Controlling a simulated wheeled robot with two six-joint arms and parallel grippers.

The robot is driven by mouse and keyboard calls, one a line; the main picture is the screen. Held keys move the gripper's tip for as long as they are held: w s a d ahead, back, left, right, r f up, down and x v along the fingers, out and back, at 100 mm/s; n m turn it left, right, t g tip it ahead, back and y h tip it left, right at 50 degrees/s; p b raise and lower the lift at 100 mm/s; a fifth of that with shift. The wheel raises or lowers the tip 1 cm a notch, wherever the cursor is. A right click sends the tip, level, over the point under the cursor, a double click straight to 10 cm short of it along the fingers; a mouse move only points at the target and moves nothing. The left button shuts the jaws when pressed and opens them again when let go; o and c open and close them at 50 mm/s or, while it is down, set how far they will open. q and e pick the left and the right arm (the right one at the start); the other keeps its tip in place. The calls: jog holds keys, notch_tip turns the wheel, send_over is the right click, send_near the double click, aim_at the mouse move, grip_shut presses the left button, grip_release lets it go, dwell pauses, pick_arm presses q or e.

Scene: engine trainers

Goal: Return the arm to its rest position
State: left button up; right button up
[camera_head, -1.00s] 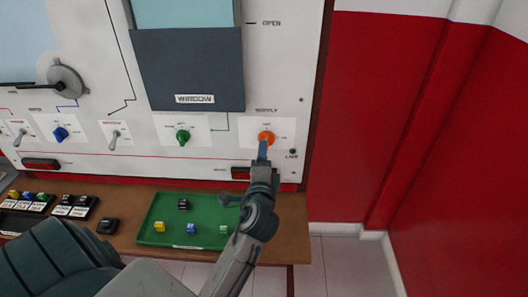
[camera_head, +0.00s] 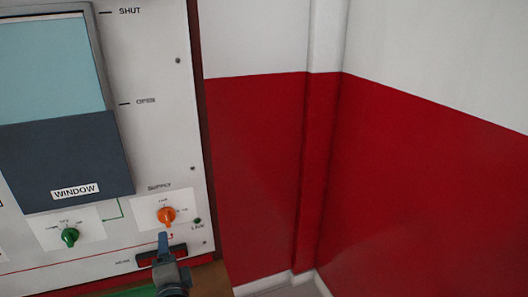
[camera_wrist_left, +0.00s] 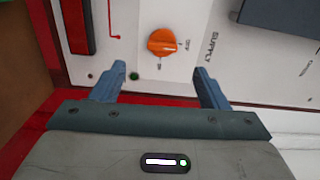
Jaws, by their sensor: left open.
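My left gripper (camera_head: 163,242) is in the head view, just below the orange supply knob (camera_head: 166,215) on the white panel (camera_head: 150,150). In the left wrist view my left gripper (camera_wrist_left: 160,72) has its two fingers spread apart with nothing between them. The orange knob (camera_wrist_left: 162,42) is beyond the fingertips, clear of both fingers. Most of my left arm is outside the head view. My right gripper is not in view.
A dark window shutter (camera_head: 65,160) and a green knob (camera_head: 70,237) are left of the supply knob. A red and white wall (camera_head: 260,170) stands right of the panel. A green tray edge (camera_head: 135,291) shows at the bottom.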

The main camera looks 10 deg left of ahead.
pick_arm(q)
jog(key=s+f+n+g+h, duration=0.1)
jog(key=s+f+n, duration=0.1)
jog(key=s+f, duration=0.1)
jog(key=s+f+n+g+h, duration=0.1)
jog(key=s+f+n+g, duration=0.1)
jog(key=f, duration=0.3)
jog(key=s+f+n+g+h, duration=0.2)
jog(key=s+f, duration=0.1)
jog(key=s, duration=0.1)
jog(key=shift+a+f, duration=0.2)
jog(key=shift+f, duration=0.2)
jog(key=s+d+f+n+g+h, duration=0.2)
jog(key=s+f+g, duration=0.1)
jog(key=s, duration=0.4)
jog(key=s+d+f+n+g+h, duration=0.2)
jog(key=s+f+g, duration=0.15)
jog(key=s, duration=0.25)
notch_tip(320, 180, down, 32)
jog(key=s+a+g, duration=0.1)
jog(key=a, duration=0.1)
jog(key=s+a+f+n+g, duration=0.1)
jog(key=s+f, duration=1.6)
jog(key=shift+s+a+f+h, duration=0.15)
jog(key=shift+a+f+h, duration=0.1)
jog(key=shift+f+h, duration=0.1)
